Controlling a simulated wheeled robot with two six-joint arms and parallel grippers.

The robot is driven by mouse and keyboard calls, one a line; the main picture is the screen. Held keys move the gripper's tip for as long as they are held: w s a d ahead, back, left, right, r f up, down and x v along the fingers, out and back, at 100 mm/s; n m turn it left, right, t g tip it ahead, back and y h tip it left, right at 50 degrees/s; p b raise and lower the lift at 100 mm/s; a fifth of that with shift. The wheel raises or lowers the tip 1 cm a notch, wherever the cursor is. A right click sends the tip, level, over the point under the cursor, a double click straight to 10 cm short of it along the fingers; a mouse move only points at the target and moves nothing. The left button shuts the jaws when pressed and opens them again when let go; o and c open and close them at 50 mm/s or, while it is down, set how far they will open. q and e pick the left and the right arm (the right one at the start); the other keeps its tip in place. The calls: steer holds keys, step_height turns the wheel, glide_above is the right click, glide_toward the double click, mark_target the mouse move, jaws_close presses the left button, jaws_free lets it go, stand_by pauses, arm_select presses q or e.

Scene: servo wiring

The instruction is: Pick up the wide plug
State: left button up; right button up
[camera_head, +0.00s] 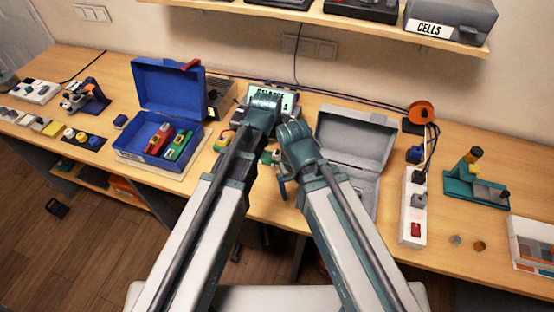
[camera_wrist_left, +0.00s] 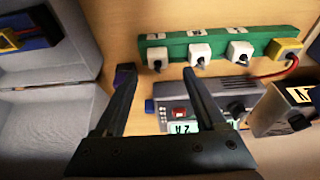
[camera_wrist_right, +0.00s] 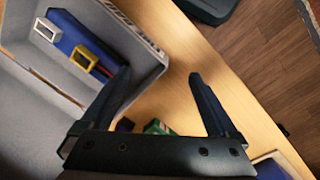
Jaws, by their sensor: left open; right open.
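A green strip (camera_wrist_left: 222,46) crosses the top of the left wrist view. Several white plugs (camera_wrist_left: 200,53) and one yellow plug (camera_wrist_left: 285,49) sit along it; the yellow one, with a red cable, looks widest, but I cannot be sure it is the wide plug. My left gripper (camera_wrist_left: 158,76) is open and empty, its fingers pointing towards the strip's left part. My right gripper (camera_wrist_right: 160,76) is open and empty over bare table beside the grey case. A bit of green (camera_wrist_right: 158,127) shows between its fingers. In the head view my arms hide most of the strip.
The open grey case (camera_head: 355,140) stands right of my grippers, holding a blue part (camera_wrist_right: 82,48). A grey device with a display (camera_wrist_left: 205,108) lies beside the strip. A blue box (camera_head: 165,100) stands left; a white power strip (camera_head: 413,205) lies right.

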mark_target(277, 153)
arm_select(q)
steer(key=shift+f, duration=0.1)
steer(key=b+x, duration=0.5)
steer(key=shift+s+d+f, duration=0.1)
steer(key=shift+s, duration=0.05)
arm_select(e)
step_height(277, 153, down, 5)
steer(key=shift+f, duration=0.1)
arm_select(q)
jaws_close()
